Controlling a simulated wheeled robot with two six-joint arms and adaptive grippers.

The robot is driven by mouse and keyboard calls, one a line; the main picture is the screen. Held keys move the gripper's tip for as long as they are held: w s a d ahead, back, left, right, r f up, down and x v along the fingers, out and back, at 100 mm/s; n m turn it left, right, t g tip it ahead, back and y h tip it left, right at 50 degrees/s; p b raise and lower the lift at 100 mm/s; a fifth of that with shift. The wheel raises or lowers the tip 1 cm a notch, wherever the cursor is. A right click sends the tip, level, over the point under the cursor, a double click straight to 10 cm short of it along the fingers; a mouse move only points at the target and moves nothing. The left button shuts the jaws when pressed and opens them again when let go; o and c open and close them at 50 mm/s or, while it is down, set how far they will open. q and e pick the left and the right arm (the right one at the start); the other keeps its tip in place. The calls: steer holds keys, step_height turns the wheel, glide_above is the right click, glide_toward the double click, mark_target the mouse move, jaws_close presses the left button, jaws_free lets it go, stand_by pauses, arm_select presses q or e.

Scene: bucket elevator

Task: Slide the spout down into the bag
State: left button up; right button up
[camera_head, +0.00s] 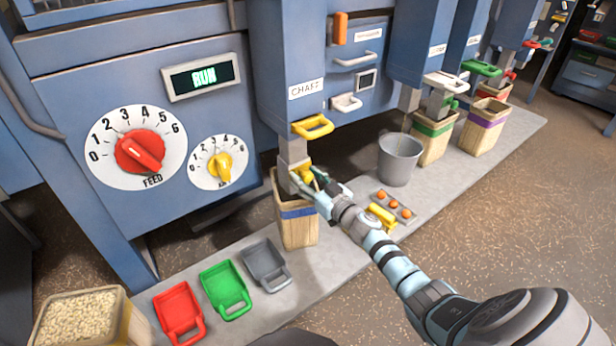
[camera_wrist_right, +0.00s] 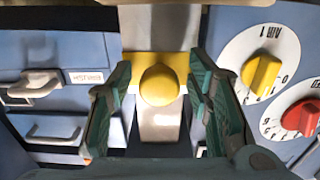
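The grey spout (camera_head: 292,152) hangs under the chute labelled CHAFF, with a yellow collar and round knob (camera_head: 303,173) on its front. The bag (camera_head: 298,226), tan with a blue band, stands upright below it. The spout's lower end is at the bag's mouth; whether it is inside is hard to tell behind my gripper. My right gripper (camera_head: 315,184) is at the knob. In the right wrist view, its fingers (camera_wrist_right: 160,92) stand either side of the yellow knob (camera_wrist_right: 160,84), with a small gap on each side. My left gripper is not in view.
A yellow handle (camera_head: 313,127) sits above the spout. A grey bucket (camera_head: 399,158) and a plate with orange knobs (camera_head: 394,204) stand right of the bag. Red (camera_head: 178,312), green (camera_head: 225,290) and grey scoops (camera_head: 266,265) lie left on the platform.

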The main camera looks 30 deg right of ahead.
steer(key=shift+r, duration=0.1)
steer(key=s, duration=1.2)
steer(key=shift+d, duration=0.4)
